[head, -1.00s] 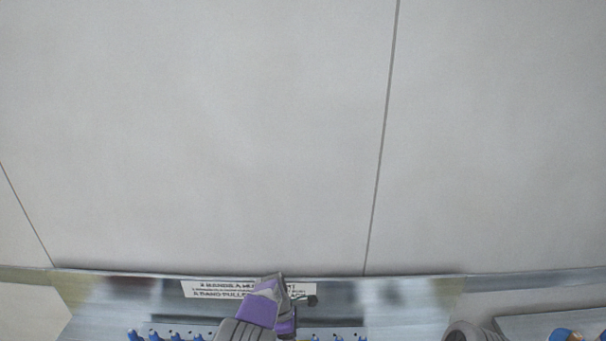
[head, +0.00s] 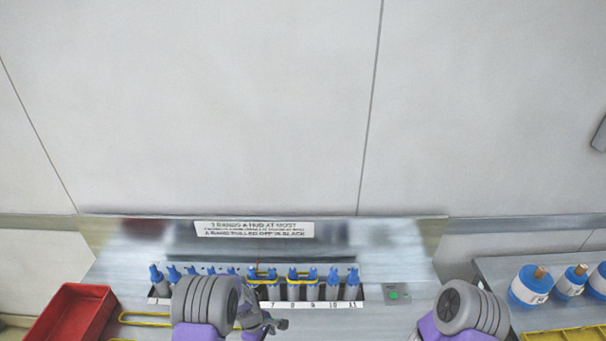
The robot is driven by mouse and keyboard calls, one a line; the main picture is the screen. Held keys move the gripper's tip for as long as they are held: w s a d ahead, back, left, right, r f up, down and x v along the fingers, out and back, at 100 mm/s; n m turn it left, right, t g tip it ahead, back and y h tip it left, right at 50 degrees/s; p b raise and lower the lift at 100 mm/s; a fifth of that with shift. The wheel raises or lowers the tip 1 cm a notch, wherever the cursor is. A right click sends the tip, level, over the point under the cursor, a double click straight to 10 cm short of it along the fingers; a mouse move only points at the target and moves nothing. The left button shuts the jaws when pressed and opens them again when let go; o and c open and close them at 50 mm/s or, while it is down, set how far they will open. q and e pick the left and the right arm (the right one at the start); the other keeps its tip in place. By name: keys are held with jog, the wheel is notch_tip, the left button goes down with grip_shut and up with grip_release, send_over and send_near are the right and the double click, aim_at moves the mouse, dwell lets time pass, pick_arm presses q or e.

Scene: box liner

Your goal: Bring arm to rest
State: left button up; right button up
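My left arm comes in at the bottom, left of centre, with a grey ribbed joint in front. Its gripper (head: 272,323) shows partly beside that joint, low in front of the row of blue-topped posts (head: 333,283). Its fingers are small and partly hidden, so I cannot tell whether they are open or shut. My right arm shows as a grey ribbed joint and purple links at the bottom right. Its gripper is out of view.
Yellow bands (head: 262,280) sit around some numbered posts; another yellow band (head: 145,323) lies left of them. A red bin (head: 72,315) stands left. A green button (head: 393,294) is right of the posts. Blue-and-white cylinders (head: 529,288) and a yellow tray (head: 562,337) are at right.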

pick_arm(q)
jog(key=s+f+m, duration=0.1)
jog(key=s, duration=0.3)
jog(key=s+a+f+m, duration=0.1)
jog(key=s+f+m, duration=0.1)
jog(key=s, duration=0.2)
jog(key=s+f+m, duration=0.1)
jog(key=s+m, duration=0.1)
jog(key=s, duration=0.1)
jog(key=shift+s+a+f, duration=0.25)
jog(key=shift+s+a, duration=0.05)
jog(key=shift+s, duration=0.1)
jog(key=s+d+r+m+h, duration=0.1)
jog(key=s+d+m, duration=0.15)
jog(key=s, duration=0.25)
jog(key=s+d+r+m+h, duration=0.1)
jog(key=s+r+m, duration=0.1)
jog(key=s+m, duration=0.25)
notch_tip(320, 180, down, 13)
jog(key=t+b, duration=0.1)
jog(key=b, duration=1.1)
jog(key=shift+n, duration=0.3)
jog(key=shift+s+r, duration=0.1)
jog(key=shift+r, duration=0.05)
